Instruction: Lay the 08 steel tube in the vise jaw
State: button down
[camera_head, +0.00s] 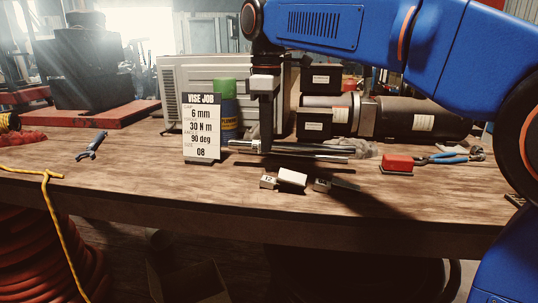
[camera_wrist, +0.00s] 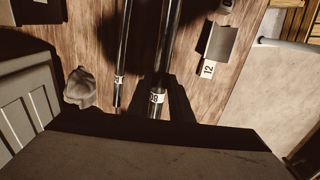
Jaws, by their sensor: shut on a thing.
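The 08 steel tube (camera_wrist: 167,45) is a long dark rod with a white 08 label in the wrist view. My gripper (camera_head: 262,147) is shut on it near its labelled end. In the head view the tube (camera_head: 318,147) lies roughly level, reaching right from my gripper low over the bench. A second, thinner tube (camera_wrist: 123,45) lies beside it, apart from it; its label is too small to read surely. I cannot make out the vise jaw in either view.
A VISE JOB card (camera_head: 201,128) stands left of my gripper, before a blue-green can (camera_head: 228,108). Blocks, one marked 12 (camera_head: 268,182), lie in front. Black boxes (camera_head: 314,123) and a large dark cylinder (camera_head: 408,119) stand behind. A red block (camera_head: 397,163) sits right. The left bench is mostly clear.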

jog(key=shift+f, duration=2.25)
jog(key=c, duration=1.6)
grip_release()
jog(key=shift+f, duration=0.1)
notch_tip(320, 180, up, 12)
jog(key=shift+r, duration=0.15)
